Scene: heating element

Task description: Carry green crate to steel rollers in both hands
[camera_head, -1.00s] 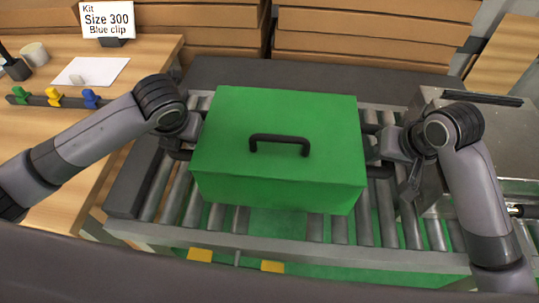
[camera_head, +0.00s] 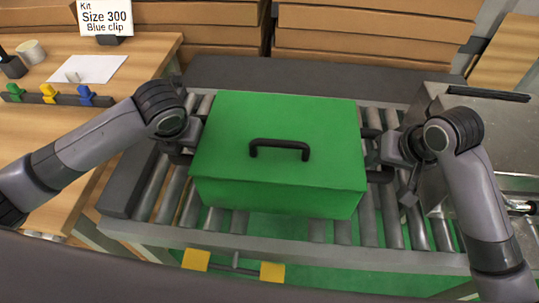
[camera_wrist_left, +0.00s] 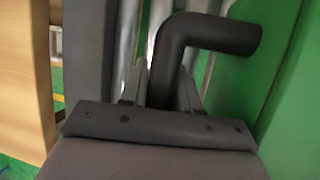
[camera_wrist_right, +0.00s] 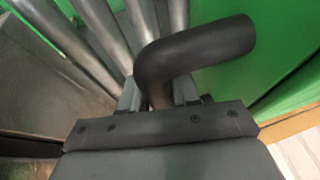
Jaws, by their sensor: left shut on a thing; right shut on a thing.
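The green crate (camera_head: 280,145) is a closed box with a black handle on its lid, over the steel rollers (camera_head: 385,222) in the head view. I cannot tell whether its underside touches them. My left gripper (camera_wrist_left: 165,85) is shut on the crate's black left side handle (camera_wrist_left: 215,35). My right gripper (camera_wrist_right: 160,92) is shut on the black right side handle (camera_wrist_right: 195,50). In the head view, my right gripper (camera_head: 385,155) is beside the crate's right wall, and the left one is beside its left wall. Rollers also show behind both handles in the wrist views.
A wooden table (camera_head: 60,130) at left holds a white sheet (camera_head: 90,68), coloured clips on a rail and a sign (camera_head: 104,17). A grey metal cabinet (camera_head: 480,130) stands at right. Dark edges (camera_head: 300,75) bound the rollers. Cardboard boxes (camera_head: 370,40) are stacked behind.

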